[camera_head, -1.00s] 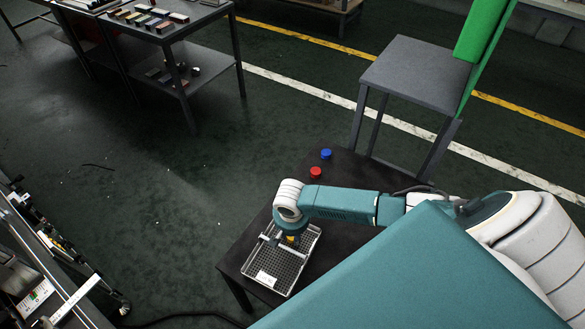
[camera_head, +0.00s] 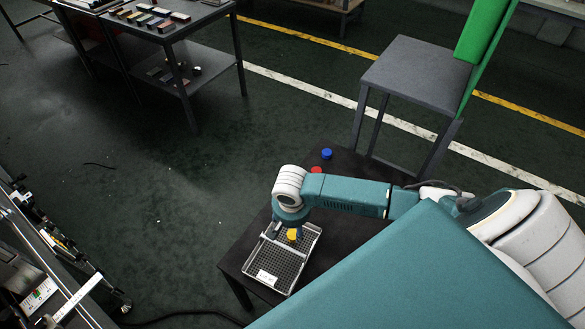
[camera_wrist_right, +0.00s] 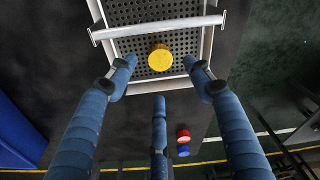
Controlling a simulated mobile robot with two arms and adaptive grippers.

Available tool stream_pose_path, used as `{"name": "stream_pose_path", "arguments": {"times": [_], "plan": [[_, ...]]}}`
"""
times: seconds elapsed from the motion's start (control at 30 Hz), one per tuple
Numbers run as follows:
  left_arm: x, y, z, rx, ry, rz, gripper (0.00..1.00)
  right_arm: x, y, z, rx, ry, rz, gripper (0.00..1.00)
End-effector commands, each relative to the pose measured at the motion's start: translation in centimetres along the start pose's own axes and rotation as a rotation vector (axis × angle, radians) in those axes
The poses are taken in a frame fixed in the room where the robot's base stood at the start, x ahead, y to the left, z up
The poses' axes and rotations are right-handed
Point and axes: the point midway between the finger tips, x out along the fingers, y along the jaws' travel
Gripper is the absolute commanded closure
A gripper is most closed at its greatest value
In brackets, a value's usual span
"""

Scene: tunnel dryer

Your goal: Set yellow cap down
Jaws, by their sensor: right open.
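The yellow cap (camera_head: 292,234) is in the perforated grey tray (camera_head: 284,268) on a dark table. In the right wrist view the yellow cap (camera_wrist_right: 160,58) lies near one end of the tray, beside the tray's crossbar (camera_wrist_right: 157,28). My right gripper (camera_wrist_right: 160,85) is open, its blue fingers spread apart around the near end of the tray, with the cap between and beyond the tips and not touched by them. In the head view the right gripper is mostly hidden under its own wrist. My left gripper is not in view.
A blue cap (camera_head: 327,154) and a red cap (camera_head: 316,170) are on the dark table (camera_head: 345,168) beyond my right arm. A grey stand (camera_head: 418,75) with a green upright panel is behind. A shelf table with small blocks (camera_head: 155,20) is at upper left.

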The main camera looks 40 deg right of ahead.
Motion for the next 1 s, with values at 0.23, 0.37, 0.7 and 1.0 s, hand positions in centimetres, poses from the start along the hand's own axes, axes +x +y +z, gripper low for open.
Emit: {"name": "stream_pose_path", "arguments": {"times": [0.23,0.37,0.7,1.0], "plan": [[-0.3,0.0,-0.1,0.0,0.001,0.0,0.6,-4.4,-0.1,-0.1,0.001,0.001,-0.001,0.49],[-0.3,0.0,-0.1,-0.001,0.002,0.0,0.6,-5.4,0.0,0.0,0.001,0.0,0.0,0.49],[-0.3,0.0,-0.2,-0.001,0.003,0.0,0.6,-5.6,0.0,0.0,0.001,0.0,0.001,0.49],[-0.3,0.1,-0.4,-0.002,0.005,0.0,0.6,-5.6,0.0,0.0,0.001,-0.001,0.0,0.49]]}}
